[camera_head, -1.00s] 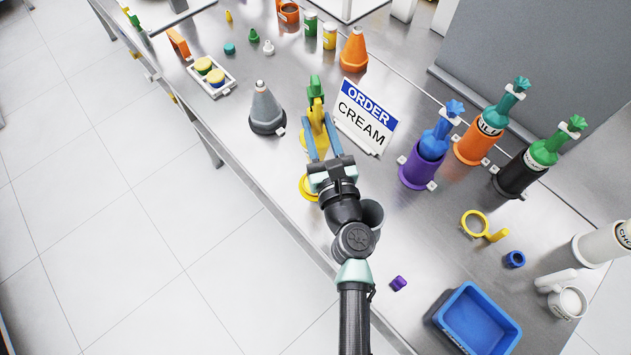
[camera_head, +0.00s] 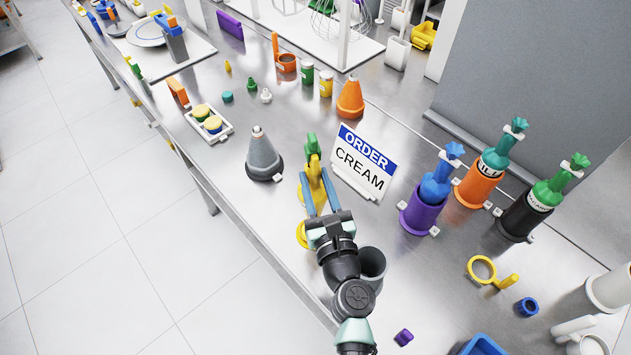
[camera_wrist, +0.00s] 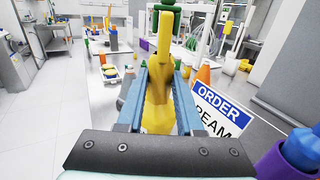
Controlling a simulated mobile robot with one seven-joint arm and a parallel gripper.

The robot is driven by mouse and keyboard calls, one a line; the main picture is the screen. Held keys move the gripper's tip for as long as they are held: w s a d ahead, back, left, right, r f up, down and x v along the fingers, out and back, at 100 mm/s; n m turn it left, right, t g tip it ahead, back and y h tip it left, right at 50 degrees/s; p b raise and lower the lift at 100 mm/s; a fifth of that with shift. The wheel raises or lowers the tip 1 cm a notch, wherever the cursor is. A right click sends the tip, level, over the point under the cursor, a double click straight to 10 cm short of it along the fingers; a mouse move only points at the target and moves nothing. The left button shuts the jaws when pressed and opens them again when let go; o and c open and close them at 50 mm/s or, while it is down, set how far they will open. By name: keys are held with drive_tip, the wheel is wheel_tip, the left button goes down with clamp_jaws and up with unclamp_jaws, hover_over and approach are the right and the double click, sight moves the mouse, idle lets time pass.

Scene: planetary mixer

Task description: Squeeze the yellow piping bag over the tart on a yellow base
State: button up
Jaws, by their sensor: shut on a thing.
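My gripper (camera_head: 314,196) is shut on the yellow piping bag (camera_head: 316,182), which has a green end (camera_head: 312,146). The bag is held upright or nearly so, to the left of the order sign, and fills the space between the fingers in the wrist view (camera_wrist: 158,105). Two small round tarts with yellow tops sit in a white tray (camera_head: 225,136) farther back on the left; one has a green side (camera_head: 200,112), the other a blue side (camera_head: 213,124). Yellow rounded parts (camera_head: 302,234) show at the left of my gripper, partly hidden; I cannot tell what they are.
A grey cone (camera_head: 263,155) stands left of the bag, and the "ORDER CREAM" sign (camera_head: 362,163) stands close on its right. Purple (camera_head: 420,215), orange (camera_head: 474,190) and black (camera_head: 517,220) holders with bags stand at right. A grey cup (camera_head: 373,264) is beside my wrist.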

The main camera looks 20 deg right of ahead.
drive_tip(key=shift+f+b, duration=0.45)
drive_tip(key=shift+f, duration=0.1)
idle(0.4)
drive_tip(key=shift+o, duration=1)
clamp_jaws()
